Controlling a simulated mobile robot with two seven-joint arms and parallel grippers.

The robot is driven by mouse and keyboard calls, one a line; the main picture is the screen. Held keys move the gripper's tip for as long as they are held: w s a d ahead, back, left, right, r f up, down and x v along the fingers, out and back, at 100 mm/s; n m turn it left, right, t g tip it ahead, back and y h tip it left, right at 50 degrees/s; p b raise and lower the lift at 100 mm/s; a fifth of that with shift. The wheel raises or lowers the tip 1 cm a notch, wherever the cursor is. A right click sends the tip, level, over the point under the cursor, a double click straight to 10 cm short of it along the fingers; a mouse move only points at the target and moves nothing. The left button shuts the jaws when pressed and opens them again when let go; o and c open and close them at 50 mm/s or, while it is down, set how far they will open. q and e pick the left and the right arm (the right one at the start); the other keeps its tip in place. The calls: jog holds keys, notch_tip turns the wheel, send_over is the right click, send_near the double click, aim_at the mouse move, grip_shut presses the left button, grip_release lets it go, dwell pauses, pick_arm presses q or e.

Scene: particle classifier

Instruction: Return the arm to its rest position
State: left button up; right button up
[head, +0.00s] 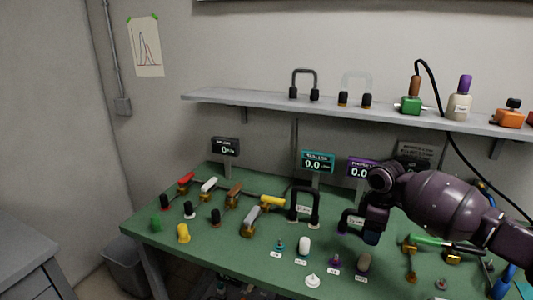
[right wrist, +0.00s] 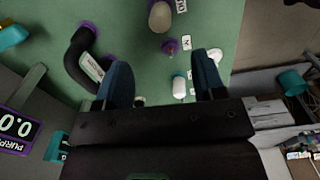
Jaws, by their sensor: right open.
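My right arm (head: 438,200) reaches in from the right side of the head view, dark purple and bent above the green table. Its gripper (head: 372,236) points down over the table's front right part. In the right wrist view the two blue-tipped fingers (right wrist: 163,80) are apart, with nothing held between them. Below the fingers lie a white cylinder (right wrist: 179,88) and a small purple knob (right wrist: 170,46). A dark arch with a purple base (right wrist: 83,50) stands beside the left finger, partly hidden by my arm in the head view. My left gripper is not in view.
The green table (head: 205,265) holds several coloured pegs, including a yellow one (head: 183,233), and a dark arch (head: 318,207). Small displays (head: 318,162) stand along its back edge. A grey shelf (head: 240,101) above carries more objects. A grey cabinet (head: 25,265) stands at left.

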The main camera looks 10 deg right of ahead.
jog(key=w+a+r+m+t, duration=0.1)
jog(key=w+a+r+t, duration=0.2)
jog(key=w+t, duration=0.3)
jog(key=w+a+t+y, duration=0.1)
jog(key=a+t+y, duration=0.25)
jog(key=a, duration=0.45)
jog(key=s+a+f+m+t, duration=0.1)
jog(key=s+f, duration=0.2)
jog(key=s, duration=0.1)
jog(key=s+a+f+m+t, duration=0.1)
jog(key=s+f+t, duration=0.1)
jog(key=s, duration=0.3)
jog(key=s+a+f+m+t, duration=0.1)
jog(key=s+f, duration=0.4)
jog(key=shift+s+a+f+m+t, duration=0.1)
jog(key=shift+s+a+m+t, duration=0.15)
jog(key=shift+m+t, duration=0.1)
jog(key=s+d+f+m+g+h, duration=0.1)
jog(key=s+d+f+m+h, duration=0.1)
jog(key=s+f, duration=0.5)
jog(key=s+d+f+m+g+h, duration=0.1)
jog(key=s+f, duration=0.5)
jog(key=s, duration=1)
jog(key=shift+d+f+m+g+h, duration=0.4)
jog(key=shift+d+m+g, duration=0.15)
jog(key=shift+m, duration=0.5)
